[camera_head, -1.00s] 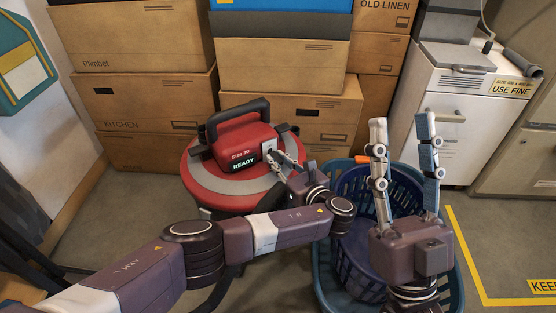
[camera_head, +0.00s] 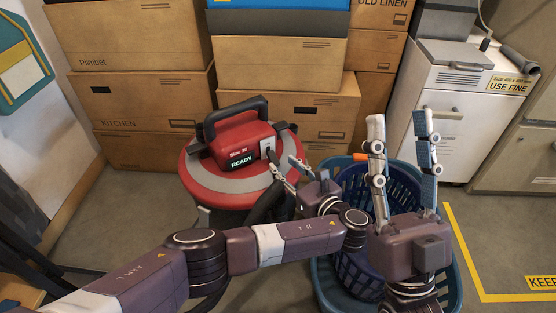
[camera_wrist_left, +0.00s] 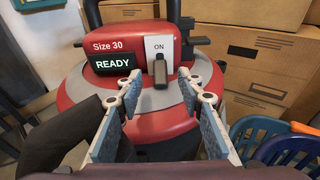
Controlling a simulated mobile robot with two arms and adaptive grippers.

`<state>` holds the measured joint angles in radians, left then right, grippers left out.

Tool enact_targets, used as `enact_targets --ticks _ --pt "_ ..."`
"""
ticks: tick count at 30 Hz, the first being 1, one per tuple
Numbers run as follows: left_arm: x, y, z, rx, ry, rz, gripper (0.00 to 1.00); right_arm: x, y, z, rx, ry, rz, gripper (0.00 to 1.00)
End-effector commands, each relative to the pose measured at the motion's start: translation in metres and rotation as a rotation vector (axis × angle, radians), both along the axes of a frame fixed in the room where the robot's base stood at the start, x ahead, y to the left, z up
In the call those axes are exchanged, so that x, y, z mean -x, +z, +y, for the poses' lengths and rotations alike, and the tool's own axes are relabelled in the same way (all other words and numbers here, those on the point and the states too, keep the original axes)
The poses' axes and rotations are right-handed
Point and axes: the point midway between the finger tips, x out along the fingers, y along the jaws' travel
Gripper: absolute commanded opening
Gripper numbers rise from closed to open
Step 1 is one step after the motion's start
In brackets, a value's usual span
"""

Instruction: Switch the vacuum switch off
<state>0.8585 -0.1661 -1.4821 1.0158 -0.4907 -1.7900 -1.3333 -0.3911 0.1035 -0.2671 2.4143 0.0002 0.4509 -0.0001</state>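The red vacuum (camera_head: 236,160) with a black handle stands in front of the boxes. Its display (camera_wrist_left: 114,63) reads READY. Beside the display is a pale switch plate (camera_wrist_left: 159,47) marked ON, with a dark toggle (camera_wrist_left: 161,74) that points down towards my wrist camera. My left gripper (camera_head: 285,170) is open and empty, close in front of the switch and apart from it. In the left wrist view its fingers (camera_wrist_left: 163,94) lie to either side of the toggle. My right gripper (camera_head: 400,125) is open and empty, upright over the blue baskets.
Cardboard boxes (camera_head: 140,100) are stacked behind the vacuum. Nested blue laundry baskets (camera_head: 322,270) stand to its right, under my right gripper. A white cabinet (camera_head: 455,125) is at the back right. Bare floor lies left of the vacuum.

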Motion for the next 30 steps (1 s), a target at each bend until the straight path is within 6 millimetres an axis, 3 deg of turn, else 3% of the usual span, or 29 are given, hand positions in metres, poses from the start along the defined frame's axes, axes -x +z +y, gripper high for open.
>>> enact_targets --ticks 6,11,30 --pt "0.036 0.007 -0.026 0.002 -0.003 0.0 0.35 0.0 0.0 0.0 0.0 0.0 0.0 0.39" --pt "0.051 0.01 -0.036 0.0 -0.001 0.0 0.35 0.0 0.0 0.0 0.0 0.0 0.0 0.39" --pt "0.055 0.009 -0.04 0.009 -0.005 0.005 0.35 0.0 0.0 0.0 0.0 0.0 0.0 0.39"
